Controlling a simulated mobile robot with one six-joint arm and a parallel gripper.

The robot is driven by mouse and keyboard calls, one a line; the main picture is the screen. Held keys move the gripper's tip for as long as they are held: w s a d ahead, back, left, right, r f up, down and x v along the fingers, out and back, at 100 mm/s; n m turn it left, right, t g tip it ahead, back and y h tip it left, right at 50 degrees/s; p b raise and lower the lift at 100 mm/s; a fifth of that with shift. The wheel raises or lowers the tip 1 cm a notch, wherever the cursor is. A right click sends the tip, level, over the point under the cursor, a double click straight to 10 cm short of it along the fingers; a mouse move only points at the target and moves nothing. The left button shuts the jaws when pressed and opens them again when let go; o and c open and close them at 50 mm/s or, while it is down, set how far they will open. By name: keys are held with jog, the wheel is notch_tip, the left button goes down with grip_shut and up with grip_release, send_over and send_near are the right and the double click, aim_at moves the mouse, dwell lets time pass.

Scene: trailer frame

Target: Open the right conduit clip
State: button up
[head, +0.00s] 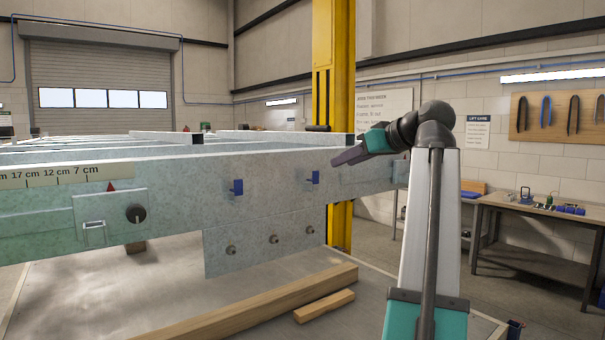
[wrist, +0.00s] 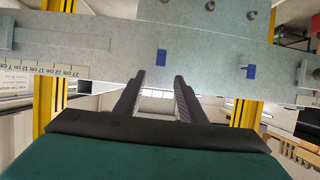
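The right conduit clip (head: 313,177) is a small blue piece on the face of the galvanized steel beam (head: 270,172). The left clip (head: 237,187) is a like blue piece farther along the beam. My gripper (head: 335,160) is up and to the right of the right clip, apart from it in the head view. The wrist view is upside down, so there the right clip (wrist: 162,57) shows on the left and the other clip (wrist: 251,71) on the right. My two fingers (wrist: 160,78) are spread and empty, with the right clip just beyond their tips. I cannot tell whether either clip is open.
A plate with several bolts (head: 255,252) hangs below the clips. A black knob (head: 135,213) and a small latch (head: 95,233) sit on the beam's left. Wood pieces (head: 325,306) lie on the table below. A yellow post (head: 333,60) stands behind. A workbench (head: 540,218) is at right.

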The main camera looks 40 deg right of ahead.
aim_at(313, 177)
jog(key=shift+s+r, duration=0.1)
jog(key=shift+r, duration=0.4)
jog(key=shift+w+a+f, duration=0.1)
jog(key=shift+w, duration=0.2)
jog(key=p+x, duration=0.4)
jog(key=x, duration=0.9)
jog(key=shift+w+f, duration=0.1)
jog(key=shift+w, duration=0.1)
grip_shut()
